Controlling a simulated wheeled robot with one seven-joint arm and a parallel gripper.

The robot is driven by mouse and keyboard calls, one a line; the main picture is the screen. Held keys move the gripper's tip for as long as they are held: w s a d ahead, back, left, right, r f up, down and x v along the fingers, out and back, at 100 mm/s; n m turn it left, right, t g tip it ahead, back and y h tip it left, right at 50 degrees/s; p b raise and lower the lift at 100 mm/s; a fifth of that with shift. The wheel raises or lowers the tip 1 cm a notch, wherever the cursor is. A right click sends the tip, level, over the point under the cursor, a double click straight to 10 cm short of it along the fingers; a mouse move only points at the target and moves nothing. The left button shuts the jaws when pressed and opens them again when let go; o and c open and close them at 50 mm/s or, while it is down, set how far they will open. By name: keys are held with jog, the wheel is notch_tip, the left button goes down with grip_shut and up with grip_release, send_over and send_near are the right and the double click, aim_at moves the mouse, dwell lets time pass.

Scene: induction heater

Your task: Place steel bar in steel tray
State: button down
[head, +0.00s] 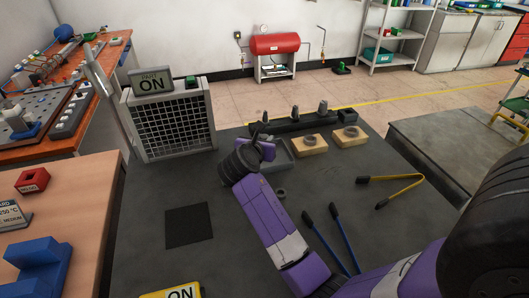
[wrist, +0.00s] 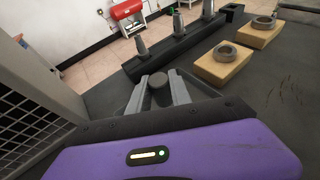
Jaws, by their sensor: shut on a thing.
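The steel bar (wrist: 158,80) shows in the wrist view as a dark round end between the two grey fingers. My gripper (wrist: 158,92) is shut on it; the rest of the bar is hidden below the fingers. In the head view my gripper (head: 262,136) is in front of the upper middle of the dark table. The steel tray (head: 284,161) is a shallow grey square tray right beside my gripper, partly hidden by it. I cannot tell whether the bar touches the tray.
A dark rack with upright grey cones (head: 297,124) stands behind the tray. Two tan blocks with rings (head: 310,146) are to the right. A gridded heater box (head: 170,125) stands at left. Blue-handled tongs (head: 333,240) and yellow tongs (head: 395,190) lie on the table (head: 350,215).

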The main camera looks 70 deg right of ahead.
jog(key=shift+f, duration=2.3)
jog(key=shift+f, duration=0.15)
jog(key=c, duration=1.2)
grip_release()
jog(key=shift+r+b, duration=0.2)
jog(key=shift+b, duration=0.1)
jog(key=v, duration=1.2)
jog(key=shift+p, duration=0.3)
